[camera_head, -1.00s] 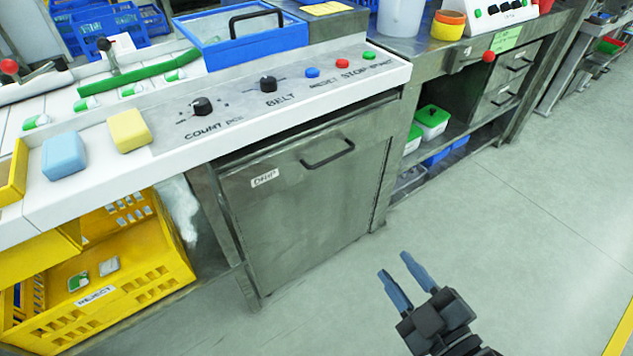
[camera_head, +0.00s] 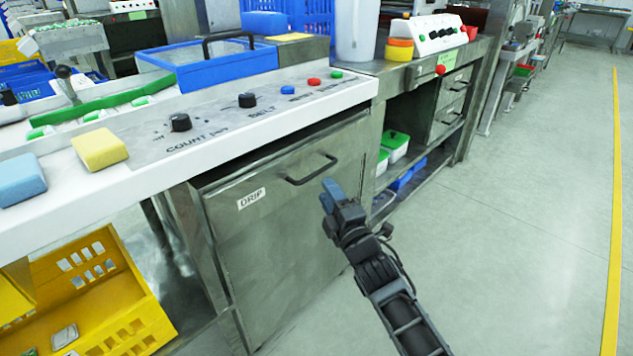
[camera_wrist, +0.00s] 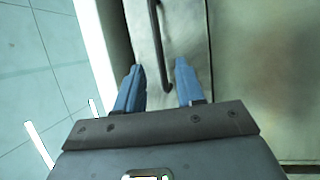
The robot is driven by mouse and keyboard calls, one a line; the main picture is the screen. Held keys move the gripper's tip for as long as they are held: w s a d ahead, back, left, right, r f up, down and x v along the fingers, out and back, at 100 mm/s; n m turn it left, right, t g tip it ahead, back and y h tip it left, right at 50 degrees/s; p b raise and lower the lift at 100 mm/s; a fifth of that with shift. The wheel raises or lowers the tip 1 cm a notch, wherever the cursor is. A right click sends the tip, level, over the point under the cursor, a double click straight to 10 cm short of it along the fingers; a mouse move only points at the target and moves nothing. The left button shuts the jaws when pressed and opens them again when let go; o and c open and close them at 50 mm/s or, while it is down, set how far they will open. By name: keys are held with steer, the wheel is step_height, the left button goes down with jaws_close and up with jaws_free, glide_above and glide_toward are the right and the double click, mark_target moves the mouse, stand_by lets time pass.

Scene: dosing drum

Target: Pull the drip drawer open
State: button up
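The drip drawer (camera_head: 280,235) is a grey metal front labelled DRIP, under the control panel, and it looks shut. Its dark bar handle (camera_head: 308,179) sits near the top of the front. In the head view my gripper (camera_head: 333,190) is beside the right end of the handle. In the wrist view my gripper (camera_wrist: 158,85) is open, with two blue fingers apart. There the handle (camera_wrist: 160,50) runs between the fingertips, with visible space on both sides. The head view does not clearly separate the two fingers.
The control panel (camera_head: 225,125) with knobs and buttons overhangs the drawer. A yellow crate (camera_head: 110,310) stands at lower left. An open shelf (camera_head: 415,165) with green-lidded boxes is to the right. The floor (camera_head: 520,250) in front and to the right is clear.

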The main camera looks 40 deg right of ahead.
steer(key=x, duration=0.6)
jaws_close()
stand_by(0.3)
stand_by(0.4)
